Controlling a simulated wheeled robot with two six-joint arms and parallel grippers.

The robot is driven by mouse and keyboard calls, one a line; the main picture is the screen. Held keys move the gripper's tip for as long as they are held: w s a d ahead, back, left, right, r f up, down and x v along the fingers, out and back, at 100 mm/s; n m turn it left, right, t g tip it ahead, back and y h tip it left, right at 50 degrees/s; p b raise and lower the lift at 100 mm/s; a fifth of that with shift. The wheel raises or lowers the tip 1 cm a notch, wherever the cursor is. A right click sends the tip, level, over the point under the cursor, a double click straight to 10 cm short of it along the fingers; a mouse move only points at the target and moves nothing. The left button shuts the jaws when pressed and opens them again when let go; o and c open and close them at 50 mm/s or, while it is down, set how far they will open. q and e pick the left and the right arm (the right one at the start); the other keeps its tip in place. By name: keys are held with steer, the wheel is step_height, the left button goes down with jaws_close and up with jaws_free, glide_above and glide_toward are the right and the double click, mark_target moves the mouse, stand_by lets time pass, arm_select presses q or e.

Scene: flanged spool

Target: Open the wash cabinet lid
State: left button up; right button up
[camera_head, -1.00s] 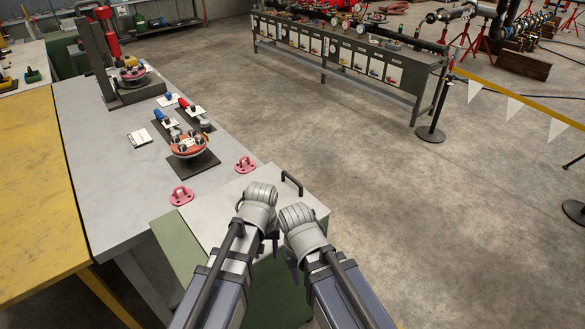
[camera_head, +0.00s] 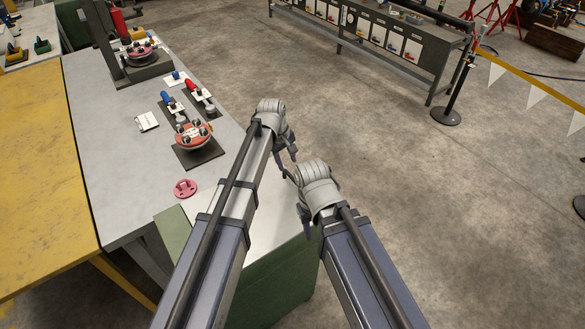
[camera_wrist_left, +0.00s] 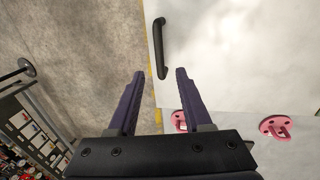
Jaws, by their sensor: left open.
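The wash cabinet is a green box (camera_head: 275,285) with a pale flat lid (camera_head: 268,222), which lies closed. Its dark bar handle (camera_wrist_left: 159,48) shows in the left wrist view near the lid's edge; in the head view my arms mostly hide it. My left gripper (camera_head: 284,158) is stretched over the lid's far side. In the left wrist view its two fingers (camera_wrist_left: 160,72) are apart and empty, with the handle just beyond the tips, in line with the gap. My right gripper (camera_head: 298,195) hangs beside it over the lid's right side; its fingers are partly hidden.
A grey table (camera_head: 110,170) on the left holds a red flanged spool (camera_head: 193,136), a pink bracket (camera_head: 185,188) and small tools. A yellow table (camera_head: 35,190) is beyond it. A rope post (camera_head: 447,115) stands on open floor to the right.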

mark_target(291, 176)
arm_select(q)
steer(key=f+b, duration=0.2)
steer(key=d+f+b, duration=0.1)
steer(key=f+b, duration=0.2)
steer(key=w+f+b, duration=0.1)
steer(key=f+b, duration=0.1)
steer(key=f, duration=0.1)
steer(key=shift+d+b, duration=0.15)
steer(key=shift+b, duration=0.15)
steer(key=shift+r, duration=0.1)
steer(key=shift+c, duration=0.2)
jaws_close()
stand_by(1.0)
